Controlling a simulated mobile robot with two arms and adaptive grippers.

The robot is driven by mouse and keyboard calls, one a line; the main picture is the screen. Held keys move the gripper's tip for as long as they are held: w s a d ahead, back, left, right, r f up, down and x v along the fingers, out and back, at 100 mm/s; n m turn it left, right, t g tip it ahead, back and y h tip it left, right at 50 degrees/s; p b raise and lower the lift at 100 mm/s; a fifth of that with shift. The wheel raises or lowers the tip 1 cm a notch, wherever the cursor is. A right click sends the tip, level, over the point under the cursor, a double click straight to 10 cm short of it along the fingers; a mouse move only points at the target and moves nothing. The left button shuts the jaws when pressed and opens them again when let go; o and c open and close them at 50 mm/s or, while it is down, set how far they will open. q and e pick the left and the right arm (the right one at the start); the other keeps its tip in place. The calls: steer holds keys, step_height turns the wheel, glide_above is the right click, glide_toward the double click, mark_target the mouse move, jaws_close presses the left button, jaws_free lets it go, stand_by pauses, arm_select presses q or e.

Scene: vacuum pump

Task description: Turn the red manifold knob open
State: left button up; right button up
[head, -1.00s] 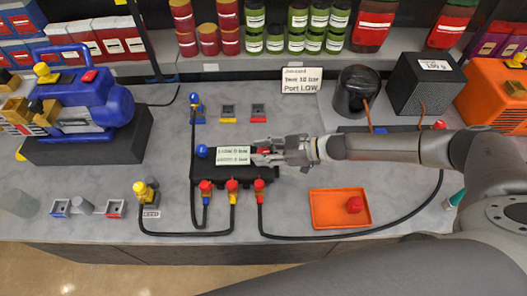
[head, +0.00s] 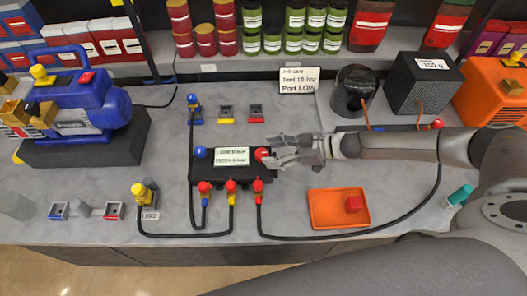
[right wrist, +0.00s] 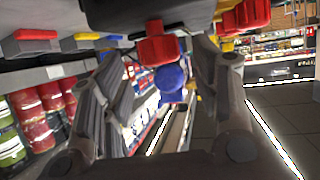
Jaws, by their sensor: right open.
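The black manifold block (head: 240,170) lies on the grey counter with a white label on top. The red manifold knob (head: 262,154) is at its right end and a blue knob (head: 200,152) at its left end. My right gripper (head: 272,156) comes in from the right, its fingertips close to the red knob. In the right wrist view the fingers stand apart, with the red knob (right wrist: 157,47) between or just beyond their tips. I cannot tell if they touch it. The blue knob (right wrist: 171,78) shows behind. My left gripper is not in view.
Several hoses with red plugs (head: 231,185) run along the manifold's front. An orange tray (head: 330,221) holding a red piece (head: 353,204) is at the front right. A blue pump (head: 75,110) stands left. A sign (head: 299,80) and a black canister (head: 354,92) stand behind.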

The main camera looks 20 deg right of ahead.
steer(key=v, duration=0.7)
steer(key=shift+s+d, duration=0.2)
steer(key=shift+d, duration=0.15)
steer(key=shift+r, duration=0.1)
